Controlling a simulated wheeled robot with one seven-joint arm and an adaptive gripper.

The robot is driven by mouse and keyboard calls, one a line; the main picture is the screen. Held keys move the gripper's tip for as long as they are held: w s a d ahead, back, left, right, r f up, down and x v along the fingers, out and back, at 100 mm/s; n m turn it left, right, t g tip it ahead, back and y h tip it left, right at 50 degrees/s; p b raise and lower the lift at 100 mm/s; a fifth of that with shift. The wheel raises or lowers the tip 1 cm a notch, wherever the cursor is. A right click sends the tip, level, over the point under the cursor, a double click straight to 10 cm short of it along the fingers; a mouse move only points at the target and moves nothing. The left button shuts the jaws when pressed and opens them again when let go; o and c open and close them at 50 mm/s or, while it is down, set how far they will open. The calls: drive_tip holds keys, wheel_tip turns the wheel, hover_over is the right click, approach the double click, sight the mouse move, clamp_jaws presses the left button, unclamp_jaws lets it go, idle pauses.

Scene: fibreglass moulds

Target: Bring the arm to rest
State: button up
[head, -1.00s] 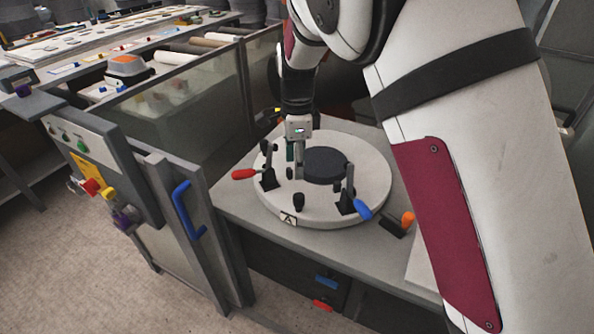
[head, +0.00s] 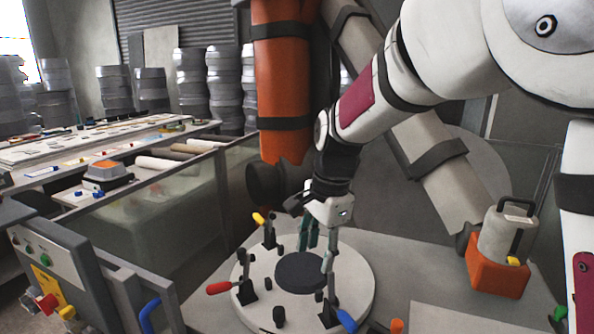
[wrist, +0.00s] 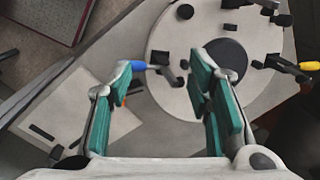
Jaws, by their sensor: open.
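My gripper (head: 318,240) is open and empty. In the head view it hangs above the round pale fixture plate (head: 353,290), close to the dark disc (head: 300,272) at its middle. In the wrist view my gripper (wrist: 165,90) shows its two green-padded fingers spread apart, with the round plate (wrist: 172,98) below and beyond them. The dark disc (wrist: 228,58) shows behind the right finger there. Nothing is between the fingers.
Toggle clamps with a red handle (head: 219,288), a yellow handle (head: 259,219) and a blue handle (head: 346,321) stand on the plate. An orange-and-grey device (head: 497,277) stands at right. A control panel (head: 50,262) and glass-sided tank (head: 170,215) are at left.

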drive_tip(key=s+d+r+n+t, duration=0.2)
drive_tip(key=s+d+r+n, duration=0.5)
drive_tip(key=s+d, duration=0.4)
drive_tip(key=s+d+n+t+h, duration=0.1)
drive_tip(key=s+d+n, duration=0.3)
drive_tip(key=s, duration=0.9)
drive_tip(key=shift+s+d+n+t, duration=0.2)
drive_tip(key=shift+n+t, duration=0.1)
drive_tip(key=shift+t, duration=0.4)
